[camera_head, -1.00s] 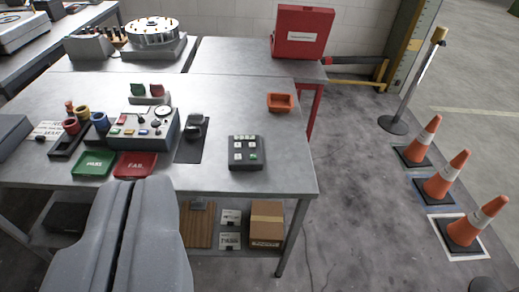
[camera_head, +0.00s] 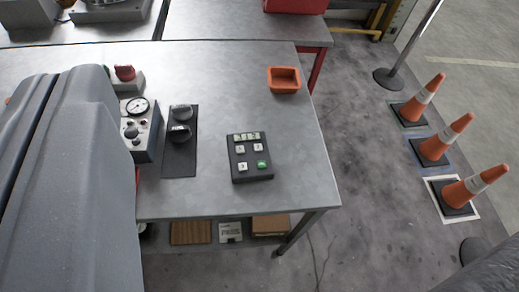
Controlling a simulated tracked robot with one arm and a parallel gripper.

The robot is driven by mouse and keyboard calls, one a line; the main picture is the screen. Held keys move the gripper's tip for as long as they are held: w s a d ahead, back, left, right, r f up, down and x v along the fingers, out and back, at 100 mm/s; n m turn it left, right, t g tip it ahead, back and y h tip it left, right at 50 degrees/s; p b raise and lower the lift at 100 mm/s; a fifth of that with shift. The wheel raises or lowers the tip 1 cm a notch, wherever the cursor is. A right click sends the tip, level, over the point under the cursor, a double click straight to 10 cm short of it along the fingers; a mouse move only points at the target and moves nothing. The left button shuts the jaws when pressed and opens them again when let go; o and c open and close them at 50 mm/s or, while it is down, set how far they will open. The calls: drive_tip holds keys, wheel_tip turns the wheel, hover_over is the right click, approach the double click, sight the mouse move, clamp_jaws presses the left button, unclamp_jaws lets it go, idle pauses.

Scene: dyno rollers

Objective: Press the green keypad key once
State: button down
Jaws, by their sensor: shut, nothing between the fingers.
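The keypad (camera_head: 250,160) is a dark box on the metal table, near its right front part. It has a small display strip (camera_head: 246,137) at its far end and several white keys. The green key (camera_head: 262,164) is at its near right corner, uncovered and fully visible. A large grey part of my own arm fills the left of the view and stays to the left of the keypad. My gripper's fingertips do not show, and nothing is seen touching the keypad.
An orange tray (camera_head: 284,79) is behind. The metal table (camera_head: 310,165) is clear right of the keypad. Orange cones (camera_head: 455,134) stand on the floor.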

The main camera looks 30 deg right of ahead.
drive_tip(key=shift+a, duration=0.25)
drive_tip(key=n+g+h+p, duration=0.2)
drive_tip(key=g+h+p, duration=0.3)
drive_tip(key=g, duration=0.3)
hover_over(261, 169)
wheel_tip(261, 169, down, 36)
drive_tip(key=shift+f, duration=0.25)
drive_tip(key=shift+f, duration=0.1)
drive_tip(key=shift+f+b, duration=1.95)
drive_tip(key=shift+f, duration=2.35)
drive_tip(key=shift+f, duration=0.1)
